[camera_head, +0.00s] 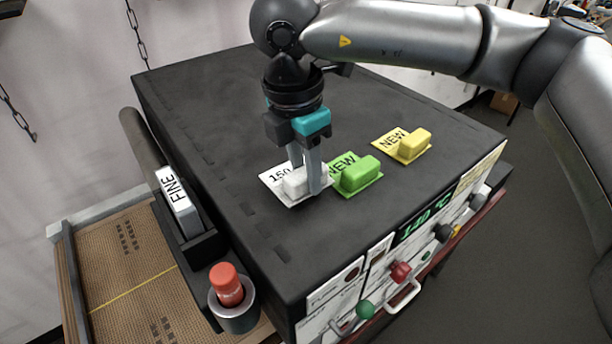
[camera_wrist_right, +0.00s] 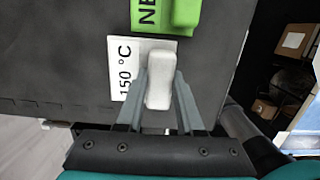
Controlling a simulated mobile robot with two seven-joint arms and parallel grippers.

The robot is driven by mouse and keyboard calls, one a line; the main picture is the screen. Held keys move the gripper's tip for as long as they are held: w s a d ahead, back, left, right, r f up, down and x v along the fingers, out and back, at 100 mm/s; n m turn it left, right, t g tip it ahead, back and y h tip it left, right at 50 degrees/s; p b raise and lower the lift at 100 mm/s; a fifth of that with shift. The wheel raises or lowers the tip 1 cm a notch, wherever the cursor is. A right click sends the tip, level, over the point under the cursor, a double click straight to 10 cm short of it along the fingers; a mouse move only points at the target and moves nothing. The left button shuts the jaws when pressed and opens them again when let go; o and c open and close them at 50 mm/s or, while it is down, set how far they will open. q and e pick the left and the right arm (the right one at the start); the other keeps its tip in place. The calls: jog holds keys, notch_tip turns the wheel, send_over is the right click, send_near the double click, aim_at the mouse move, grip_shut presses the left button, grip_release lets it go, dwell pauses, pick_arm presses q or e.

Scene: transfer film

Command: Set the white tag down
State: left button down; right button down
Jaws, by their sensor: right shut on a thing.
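The white tag (camera_head: 282,193) is a flat plate marked "150" with a raised white grip block. It is at the top of the dark machine (camera_head: 215,110), near its front left part. My right gripper (camera_head: 309,186) points down and is shut on the tag's block. In the right wrist view the tag (camera_wrist_right: 122,72) reads "150 °C", and its block stands between the fingers of the gripper (camera_wrist_right: 158,95). Whether the plate touches the machine top is hard to tell. My left gripper does not show.
A green "NEW" tag (camera_head: 357,176) lies close on the right of the white tag, with a yellow "NEW" tag (camera_head: 410,148) farther right. A "FINE" block (camera_head: 178,203) and a red-capped holder (camera_head: 228,286) are on the left. The machine top behind is clear.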

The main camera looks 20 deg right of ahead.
notch_tip(320, 180, down, 2)
jog(key=shift+f, duration=0.2)
jog(key=shift+f, duration=0.15)
jog(key=c, duration=0.5)
grip_release()
jog(key=shift+c, duration=0.2)
